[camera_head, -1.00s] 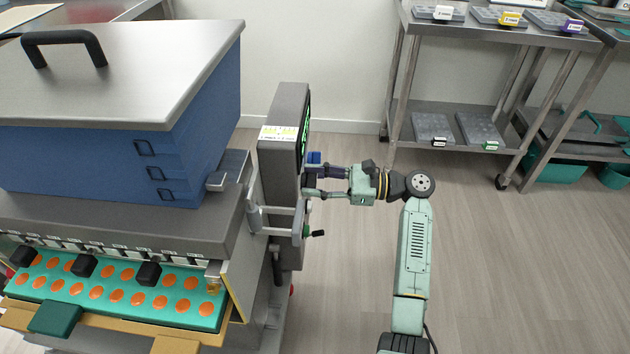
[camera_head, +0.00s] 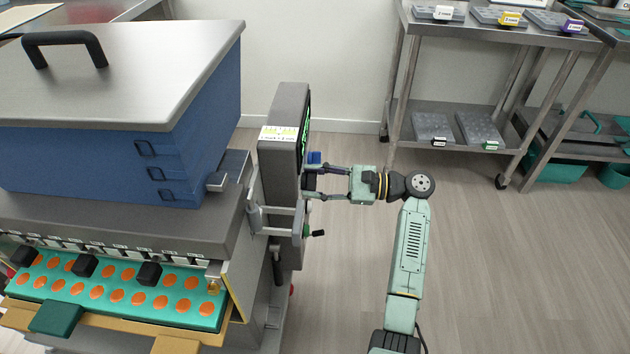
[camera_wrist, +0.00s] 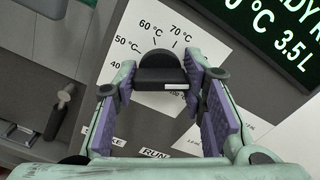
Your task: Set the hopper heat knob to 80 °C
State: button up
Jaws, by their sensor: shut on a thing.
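The hopper heat knob (camera_wrist: 162,70) is dark, with a short white mark on its near face, and sits on the white dial label (camera_wrist: 140,30) in the wrist view. Printed marks from 40 to 70 °C show around its left and top; an 80 °C mark is not visible, and the right finger covers part of the dial. My gripper (camera_wrist: 163,82) is shut on the knob, one purple-padded finger on each side.
A green-lit display (camera_wrist: 275,30) is close at the right of the dial. A RUN label (camera_wrist: 155,153) shows below. A blue part (camera_head: 314,157) and a black-handled lever (camera_head: 318,233) stick out beside my fingers. Floor right of the panel is clear.

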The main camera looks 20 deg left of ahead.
jog(key=shift+n+b, duration=0.35)
jog(key=shift+n, duration=1.65)
jog(key=o, duration=1.2)
jog(key=shift+c, duration=0.2)
jog(key=shift+d, duration=0.1)
jog(key=v, duration=1.2)
jog(key=shift+d, duration=0.1)
